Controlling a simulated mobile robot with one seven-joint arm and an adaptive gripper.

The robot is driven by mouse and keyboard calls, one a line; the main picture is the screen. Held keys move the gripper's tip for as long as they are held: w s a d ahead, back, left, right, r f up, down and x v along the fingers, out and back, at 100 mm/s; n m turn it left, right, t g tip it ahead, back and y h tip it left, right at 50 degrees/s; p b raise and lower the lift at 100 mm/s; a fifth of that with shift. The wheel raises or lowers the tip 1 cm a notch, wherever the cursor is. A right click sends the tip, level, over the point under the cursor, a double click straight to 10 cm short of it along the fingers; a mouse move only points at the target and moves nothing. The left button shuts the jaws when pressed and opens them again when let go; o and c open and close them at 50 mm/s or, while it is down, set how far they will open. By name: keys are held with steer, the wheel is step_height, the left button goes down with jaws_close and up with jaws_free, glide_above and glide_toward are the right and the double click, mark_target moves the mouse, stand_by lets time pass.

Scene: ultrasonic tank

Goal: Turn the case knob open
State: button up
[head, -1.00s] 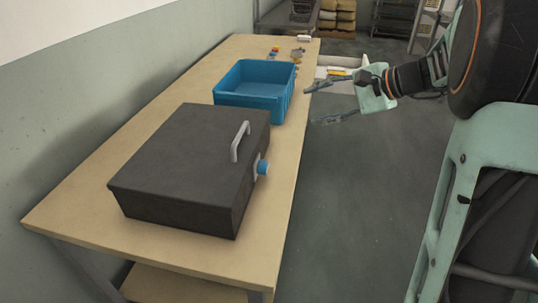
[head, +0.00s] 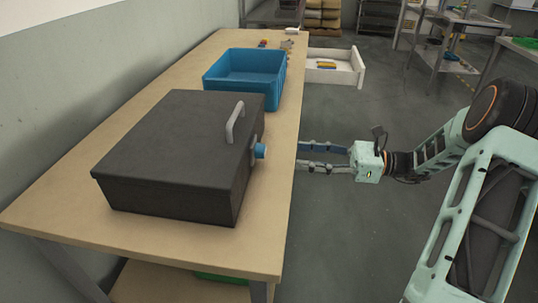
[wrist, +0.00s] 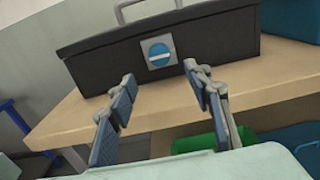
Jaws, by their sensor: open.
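The dark grey case (head: 165,170) sits closed on the wooden table, with a light grey handle (head: 235,122) on its lid. Its blue knob (head: 260,151) is on the side facing my arm. In the wrist view, the knob (wrist: 160,54) sits on a pale square plate, with a light bar running across it roughly level. My gripper (head: 300,156) is open and empty, pointing at the knob from the right, at the table's edge and apart from it. In the wrist view, the fingers (wrist: 158,80) are spread below and either side of the knob.
A blue bin (head: 225,88) stands behind the case on the table (head: 275,250). A white open drawer or tray (head: 348,68) juts out beyond the table's far right. A green bin (wrist: 203,143) is below the tabletop.

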mark_target(261, 150)
steer(key=a, duration=0.3)
steer(key=w+a+b, duration=0.1)
steer(key=a, duration=0.5)
steer(key=shift+w+a+b, duration=0.15)
steer(key=shift+w+b, duration=0.2)
steer(key=shift+w, duration=0.05)
steer(key=c, duration=1.1)
steer(key=shift+c, duration=0.2)
